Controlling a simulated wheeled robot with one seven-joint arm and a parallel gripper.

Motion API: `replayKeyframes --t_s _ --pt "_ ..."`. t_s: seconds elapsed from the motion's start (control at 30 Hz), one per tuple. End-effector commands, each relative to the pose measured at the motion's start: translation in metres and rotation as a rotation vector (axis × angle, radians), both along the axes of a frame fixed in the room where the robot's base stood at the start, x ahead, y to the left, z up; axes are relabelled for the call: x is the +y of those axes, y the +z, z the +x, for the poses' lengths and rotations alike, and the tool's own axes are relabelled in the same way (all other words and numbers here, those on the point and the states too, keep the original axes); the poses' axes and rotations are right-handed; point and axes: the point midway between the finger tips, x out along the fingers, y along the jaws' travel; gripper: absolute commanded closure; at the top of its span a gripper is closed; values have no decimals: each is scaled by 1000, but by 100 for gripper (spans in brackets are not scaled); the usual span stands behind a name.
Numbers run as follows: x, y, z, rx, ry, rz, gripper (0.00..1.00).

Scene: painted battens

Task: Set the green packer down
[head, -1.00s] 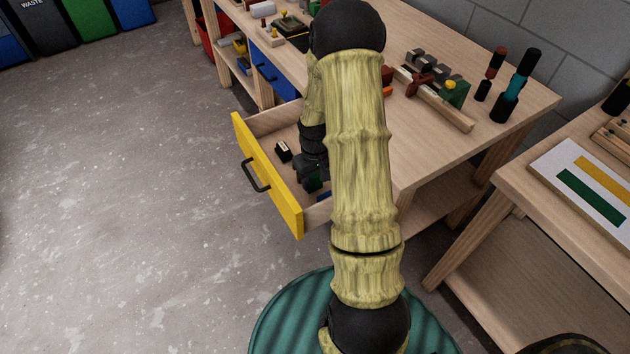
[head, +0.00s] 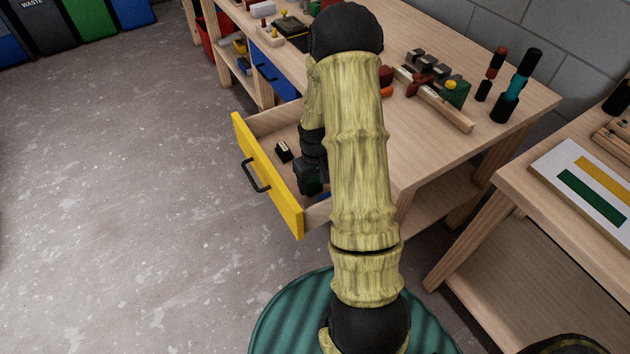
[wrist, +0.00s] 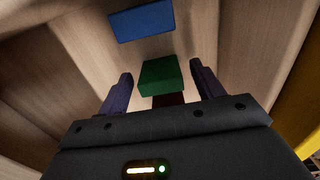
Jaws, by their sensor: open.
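The green packer (wrist: 159,76) is a small green block, seen in the wrist view between the two fingers of my gripper (wrist: 160,82). The fingers are open, with a gap on each side of the block. It appears to lie on the floor of the open yellow-fronted drawer (head: 268,178). In the head view my gripper (head: 311,178) is low inside this drawer, and my arm hides much of it. A dark red piece (wrist: 168,100) shows just below the packer in the wrist view, partly hidden by my gripper.
A blue block (wrist: 141,21) lies farther along the drawer floor. A black piece with a pale top (head: 283,150) lies near the drawer front. The drawer walls stand close around my gripper. The bench top (head: 425,150) holds a batten with clamps and several tools.

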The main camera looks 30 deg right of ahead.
Motion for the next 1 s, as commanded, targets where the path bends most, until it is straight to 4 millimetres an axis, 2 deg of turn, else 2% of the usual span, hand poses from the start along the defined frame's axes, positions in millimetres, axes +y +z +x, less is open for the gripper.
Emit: replayKeyframes --t_s 0.17,0.6,0.77,1.0 --pt "-1 24 1 -4 -2 -2 33" --pt "-1 106 1 -4 -1 -1 33" --pt "0 118 0 -1 0 0 33" --pt "0 119 0 0 0 1 33"
